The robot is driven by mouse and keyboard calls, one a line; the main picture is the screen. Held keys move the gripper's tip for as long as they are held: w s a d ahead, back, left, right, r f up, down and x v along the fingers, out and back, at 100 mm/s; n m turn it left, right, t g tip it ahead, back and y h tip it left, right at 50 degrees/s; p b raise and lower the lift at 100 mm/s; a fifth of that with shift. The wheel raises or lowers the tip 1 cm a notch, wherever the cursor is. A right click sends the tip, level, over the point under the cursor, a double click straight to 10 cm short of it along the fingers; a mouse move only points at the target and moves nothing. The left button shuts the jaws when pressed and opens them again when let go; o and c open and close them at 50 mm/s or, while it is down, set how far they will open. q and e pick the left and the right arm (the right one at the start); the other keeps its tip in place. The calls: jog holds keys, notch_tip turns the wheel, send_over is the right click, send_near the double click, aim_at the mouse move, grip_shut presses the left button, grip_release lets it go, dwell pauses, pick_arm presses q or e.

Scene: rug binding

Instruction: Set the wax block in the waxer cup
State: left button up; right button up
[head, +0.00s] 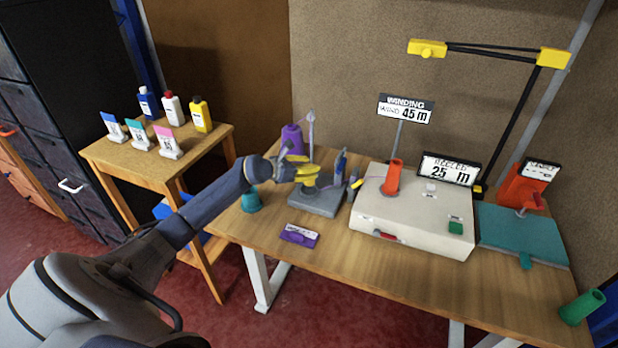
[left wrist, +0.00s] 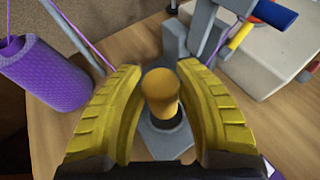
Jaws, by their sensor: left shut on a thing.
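The amber wax block (left wrist: 160,92) is a short rounded cylinder between the yellow fingers of my left gripper (head: 308,180) in the left wrist view. The gripper is shut on it. Directly below the block, a dark round part that looks like the waxer cup (left wrist: 172,124) shows on the grey waxer base (head: 322,204). The block covers most of the cup, so I cannot tell whether it touches or sits in it. In the head view the fingers hide the block. My right gripper is not in view.
A purple yarn cone (head: 292,140) stands behind the gripper, its thread running past. A blue-handled part (head: 341,163) rises beside it. The cream winder box (head: 412,222) is to the right.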

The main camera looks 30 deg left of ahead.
pick_arm(q)
jog(key=shift+f, duration=2.1)
jog(key=shift+f, duration=0.1)
jog(key=o, duration=1.2)
jog(key=v, duration=1.2)
